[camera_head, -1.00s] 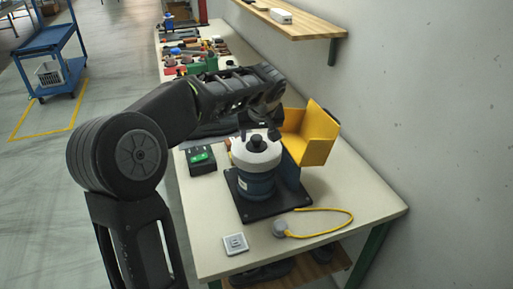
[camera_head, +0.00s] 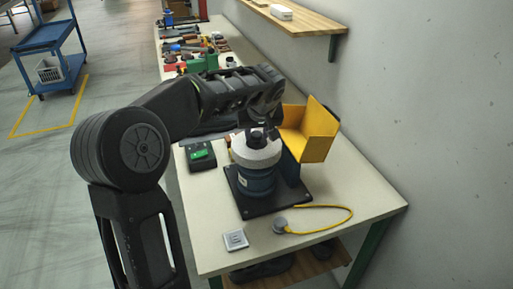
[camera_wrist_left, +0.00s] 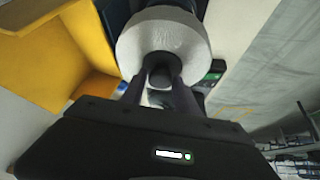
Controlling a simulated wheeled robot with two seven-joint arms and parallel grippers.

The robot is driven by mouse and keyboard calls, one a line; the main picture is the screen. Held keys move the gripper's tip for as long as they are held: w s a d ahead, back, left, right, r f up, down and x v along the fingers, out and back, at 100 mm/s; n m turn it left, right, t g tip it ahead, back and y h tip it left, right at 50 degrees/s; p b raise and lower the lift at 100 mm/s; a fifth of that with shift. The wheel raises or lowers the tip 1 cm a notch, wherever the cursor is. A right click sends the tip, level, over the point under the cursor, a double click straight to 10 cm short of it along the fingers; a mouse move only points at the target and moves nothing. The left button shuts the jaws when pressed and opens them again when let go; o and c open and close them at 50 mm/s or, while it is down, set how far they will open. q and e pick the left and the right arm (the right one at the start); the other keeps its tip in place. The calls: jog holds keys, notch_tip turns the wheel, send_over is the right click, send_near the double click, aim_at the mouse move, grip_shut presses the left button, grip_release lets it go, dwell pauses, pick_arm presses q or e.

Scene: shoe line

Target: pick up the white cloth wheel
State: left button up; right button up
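The white cloth wheel (camera_head: 256,151) lies flat on top of a blue cylindrical machine (camera_head: 257,182) on a black base plate. A dark hub stands up at its centre. In the left wrist view the wheel (camera_wrist_left: 163,42) is a thick white ring with the dark hub in the middle. My left gripper (camera_head: 259,132) is right above the wheel, pointing down at the hub. In the left wrist view its two fingers (camera_wrist_left: 160,80) stand apart on either side of the hub; whether they touch it is unclear. My right gripper is in no view.
A grey disc with a yellow cable (camera_head: 282,226) and a small switch plate (camera_head: 235,240) lie in front. A wooden shelf (camera_head: 300,22) hangs on the wall.

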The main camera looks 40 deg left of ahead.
pick_arm(q)
grip_shut()
dwell(0.9)
